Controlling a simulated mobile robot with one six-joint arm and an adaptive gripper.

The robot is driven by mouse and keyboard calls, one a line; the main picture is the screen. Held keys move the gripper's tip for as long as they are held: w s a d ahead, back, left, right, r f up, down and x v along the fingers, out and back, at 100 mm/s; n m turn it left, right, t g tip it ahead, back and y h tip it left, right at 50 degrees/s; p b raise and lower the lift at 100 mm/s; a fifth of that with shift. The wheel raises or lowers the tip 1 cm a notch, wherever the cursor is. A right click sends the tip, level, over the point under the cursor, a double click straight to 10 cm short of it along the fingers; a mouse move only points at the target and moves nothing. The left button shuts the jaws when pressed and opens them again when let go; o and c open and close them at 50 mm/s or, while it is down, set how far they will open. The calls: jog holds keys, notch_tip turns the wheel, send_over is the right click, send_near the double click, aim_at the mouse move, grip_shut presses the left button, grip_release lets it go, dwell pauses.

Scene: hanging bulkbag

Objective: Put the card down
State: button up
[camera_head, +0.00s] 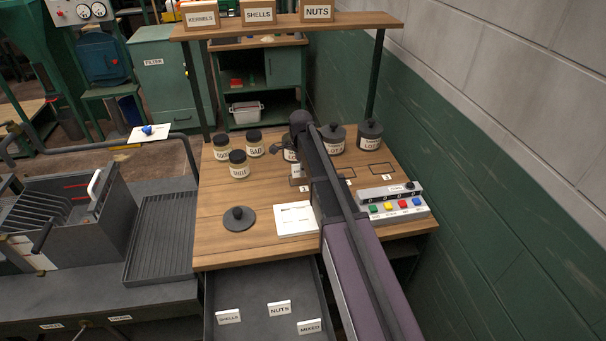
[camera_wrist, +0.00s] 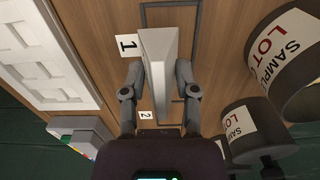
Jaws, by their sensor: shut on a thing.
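My gripper (camera_wrist: 158,80) is shut on a pale grey-white, wedge-shaped card (camera_wrist: 157,52) in the wrist view, one finger on each side. The card is over the wooden bench (camera_wrist: 100,15), close to a dark outlined rectangle (camera_wrist: 172,4) and between the number labels 1 (camera_wrist: 128,44) and 2 (camera_wrist: 145,115). I see no writing on it, and cannot tell whether it touches the wood. In the head view my arm hides most of the gripper and the card.
Lidded sample lot jars (camera_head: 333,139) stand at the back right, with a button box (camera_head: 393,204) in front. Several small jars (camera_head: 239,164), a dark lid (camera_head: 239,218) and a white sheet (camera_head: 296,219) are to the left. An open drawer (camera_head: 255,283) holds labelled cards.

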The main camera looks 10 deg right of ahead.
aim_at(301, 179)
jog(key=shift+w+d+f, duration=0.1)
jog(key=shift+w+f, duration=0.05)
jog(key=shift+w, duration=0.25)
jog(key=shift+w+d+f, duration=0.1)
jog(key=shift+w, duration=0.3)
jog(key=shift+s+f+b, duration=0.15)
jog(key=shift+f+b, duration=1.45)
jog(key=shift+b, duration=0.2)
jog(key=shift+f, duration=0.1)
jog(key=o, duration=0.8)
jog(key=shift+o, duration=0.2)
jog(key=shift+r, duration=0.2)
notch_tip(301, 179, up, 12)
jog(key=p, duration=1.2)
